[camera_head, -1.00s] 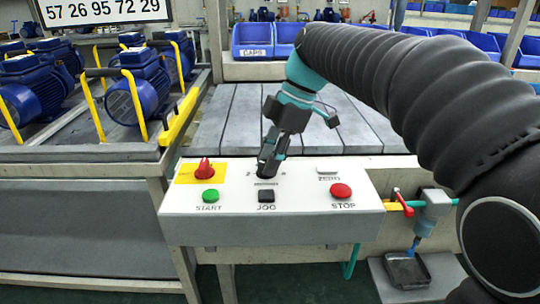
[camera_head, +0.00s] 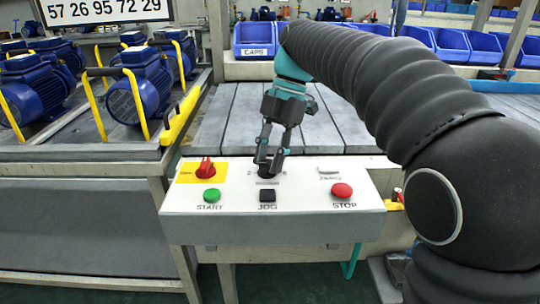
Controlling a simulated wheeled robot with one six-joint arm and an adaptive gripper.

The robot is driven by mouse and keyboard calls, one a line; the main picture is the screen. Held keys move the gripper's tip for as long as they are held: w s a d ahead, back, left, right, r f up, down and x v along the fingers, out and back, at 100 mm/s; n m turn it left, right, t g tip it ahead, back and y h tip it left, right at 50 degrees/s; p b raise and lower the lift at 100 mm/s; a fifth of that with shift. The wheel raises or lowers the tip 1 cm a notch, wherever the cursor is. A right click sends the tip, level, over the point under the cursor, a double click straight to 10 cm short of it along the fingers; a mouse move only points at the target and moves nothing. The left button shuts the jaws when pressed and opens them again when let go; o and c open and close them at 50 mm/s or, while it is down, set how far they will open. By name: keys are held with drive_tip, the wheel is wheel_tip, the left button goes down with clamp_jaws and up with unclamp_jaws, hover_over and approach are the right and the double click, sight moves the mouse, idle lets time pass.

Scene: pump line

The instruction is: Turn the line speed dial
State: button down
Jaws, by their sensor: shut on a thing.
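The line speed dial (camera_head: 266,172) is a small dark knob at the top middle of the white control panel (camera_head: 225,225), mostly hidden by my fingers. My gripper (camera_head: 268,165) points down at the panel from behind, its fingers shut on the dial. Printed marks show beside the dial, partly covered by the fingers. The angle of the dial's pointer cannot be made out.
A red switch on a yellow plate (camera_head: 204,170) is left of the dial. A green START button (camera_head: 212,195), black JOG button (camera_head: 267,195) and red STOP button (camera_head: 342,190) line the front. Blue motors (camera_head: 140,82) stand at left. Grey slats (camera_head: 228,120) behind are clear.

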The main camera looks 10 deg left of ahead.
idle(0.3)
drive_tip(key=c, duration=0.8)
unclamp_jaws()
drive_tip(key=shift+o, duration=0.2)
drive_tip(key=v, duration=0.7)
drive_tip(key=shift+r, duration=0.2)
drive_tip(key=shift+d, duration=0.1)
